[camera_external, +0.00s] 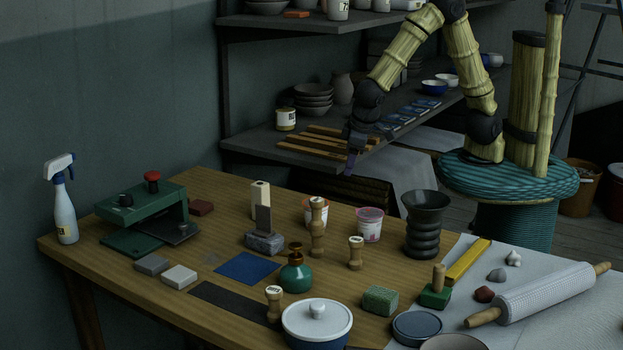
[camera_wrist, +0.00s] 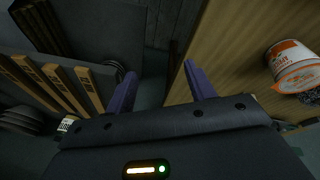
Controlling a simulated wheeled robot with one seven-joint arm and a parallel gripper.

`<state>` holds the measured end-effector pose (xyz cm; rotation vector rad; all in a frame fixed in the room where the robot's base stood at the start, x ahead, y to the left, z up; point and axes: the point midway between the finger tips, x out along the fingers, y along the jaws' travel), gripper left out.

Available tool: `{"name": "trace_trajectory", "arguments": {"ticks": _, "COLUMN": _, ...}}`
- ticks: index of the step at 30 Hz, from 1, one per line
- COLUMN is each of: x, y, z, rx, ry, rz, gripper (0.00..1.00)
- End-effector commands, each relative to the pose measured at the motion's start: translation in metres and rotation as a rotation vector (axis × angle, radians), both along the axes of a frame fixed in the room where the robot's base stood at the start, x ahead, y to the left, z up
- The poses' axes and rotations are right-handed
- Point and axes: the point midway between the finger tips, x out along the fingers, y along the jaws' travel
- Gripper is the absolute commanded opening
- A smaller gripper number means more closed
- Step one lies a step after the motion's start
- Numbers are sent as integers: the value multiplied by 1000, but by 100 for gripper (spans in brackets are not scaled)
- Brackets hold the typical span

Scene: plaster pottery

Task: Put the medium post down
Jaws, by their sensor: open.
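Three pale turned wooden posts stand upright on the table (camera_external: 215,185) in the external view: a tall post (camera_external: 317,240), a shorter post (camera_external: 356,255) to its right, and another short post (camera_external: 273,305) nearer the front. Their labels are too small to read; the shorter post right of the tall one looks like the medium post, but I cannot be sure. My gripper (camera_external: 350,162) is raised beyond the table's back edge, by the shelf and away from the posts. In the wrist view my gripper (camera_wrist: 162,85) has its purple fingers apart with nothing between them.
A black strip (camera_external: 225,298) lies beside the front post, and a blue mat (camera_external: 246,268) lies behind it. A green bottle (camera_external: 296,277), dark vase (camera_external: 425,235) and white-labelled tub (camera_external: 369,225) stand near the posts. Wooden slats (camera_external: 320,143) lie on the shelf near my gripper.

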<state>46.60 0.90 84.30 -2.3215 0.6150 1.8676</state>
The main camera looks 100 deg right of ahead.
Motion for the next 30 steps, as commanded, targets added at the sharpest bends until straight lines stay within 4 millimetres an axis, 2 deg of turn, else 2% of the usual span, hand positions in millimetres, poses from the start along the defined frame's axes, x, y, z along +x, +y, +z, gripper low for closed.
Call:
{"name": "trace_trajectory", "arguments": {"ticks": 1, "x": -16, "y": -4, "z": 5, "rx": 40, "ry": 8, "rz": 31, "gripper": 54}}
{"name": "trace_trajectory", "arguments": {"ticks": 6, "x": -67, "y": -9, "z": 17, "rx": 137, "ry": 17, "rz": 188, "gripper": 54}}
{"name": "trace_trajectory", "arguments": {"ticks": 9, "x": -93, "y": -9, "z": 22, "rx": 165, "ry": 4, "rz": 276, "gripper": 54}}
{"name": "trace_trajectory", "arguments": {"ticks": 12, "x": -111, "y": -10, "z": 25, "rx": 175, "ry": -11, "rz": 340, "gripper": 54}}
{"name": "trace_trajectory", "arguments": {"ticks": 16, "x": -119, "y": -9, "z": 26, "rx": 175, "ry": -17, "rz": 377, "gripper": 54}}
{"name": "trace_trajectory", "arguments": {"ticks": 25, "x": -119, "y": -9, "z": 28, "rx": 175, "ry": -15, "rz": 381, "gripper": 54}}
{"name": "trace_trajectory", "arguments": {"ticks": 30, "x": -119, "y": -9, "z": 50, "rx": 174, "ry": -15, "rz": 381, "gripper": 54}}
